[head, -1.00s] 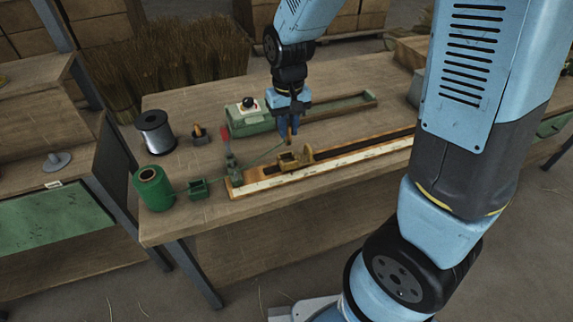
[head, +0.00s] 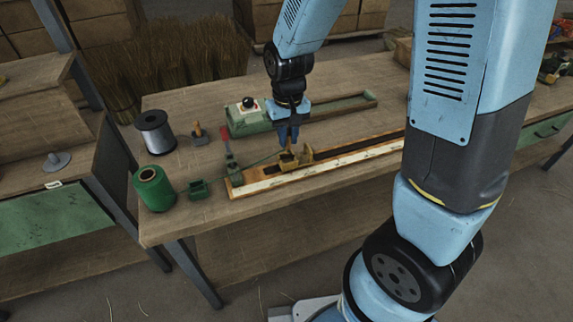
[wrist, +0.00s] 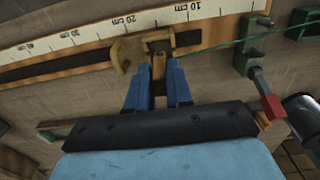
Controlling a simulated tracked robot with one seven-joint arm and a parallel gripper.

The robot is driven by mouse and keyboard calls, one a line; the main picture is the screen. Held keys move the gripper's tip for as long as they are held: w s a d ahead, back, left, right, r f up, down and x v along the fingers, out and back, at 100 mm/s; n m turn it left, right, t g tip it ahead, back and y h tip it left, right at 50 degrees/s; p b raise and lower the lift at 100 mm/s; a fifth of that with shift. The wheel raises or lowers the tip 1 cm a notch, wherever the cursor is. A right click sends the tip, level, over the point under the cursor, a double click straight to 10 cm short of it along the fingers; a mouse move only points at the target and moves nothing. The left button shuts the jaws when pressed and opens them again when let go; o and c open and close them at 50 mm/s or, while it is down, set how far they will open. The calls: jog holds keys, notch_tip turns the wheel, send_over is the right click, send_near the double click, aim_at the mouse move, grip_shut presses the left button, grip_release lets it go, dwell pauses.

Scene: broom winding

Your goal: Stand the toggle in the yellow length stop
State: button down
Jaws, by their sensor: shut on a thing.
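The yellow length stop (head: 297,160) sits on the ruled board, and in the wrist view it (wrist: 127,52) lies near the 10 to 20 cm marks. My gripper (head: 289,142) points down right at the stop, its blue fingers shut on the small brown toggle (wrist: 158,64). The toggle is at the stop's opening, with green cord running from it towards the clamp with the red lever (wrist: 272,106). I cannot tell whether the toggle touches the stop's floor; the fingers hide part of it.
The ruled board (head: 262,184) runs along the front of the bench. A green spool (head: 153,188), a small green block (head: 198,189) and a grey wire spool (head: 154,133) stand at left. A green box with a black knob (head: 248,117) is behind.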

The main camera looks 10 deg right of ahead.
aim_at(288, 152)
jog(key=shift+f, duration=0.1)
jog(key=shift+f, duration=0.55)
jog(key=shift+f, duration=1.55)
dwell(0.5)
jog(key=c, duration=0.9)
grip_release()
jog(key=shift+c, duration=0.2)
notch_tip(288, 152, up, 14)
jog(key=shift+f, duration=0.15)
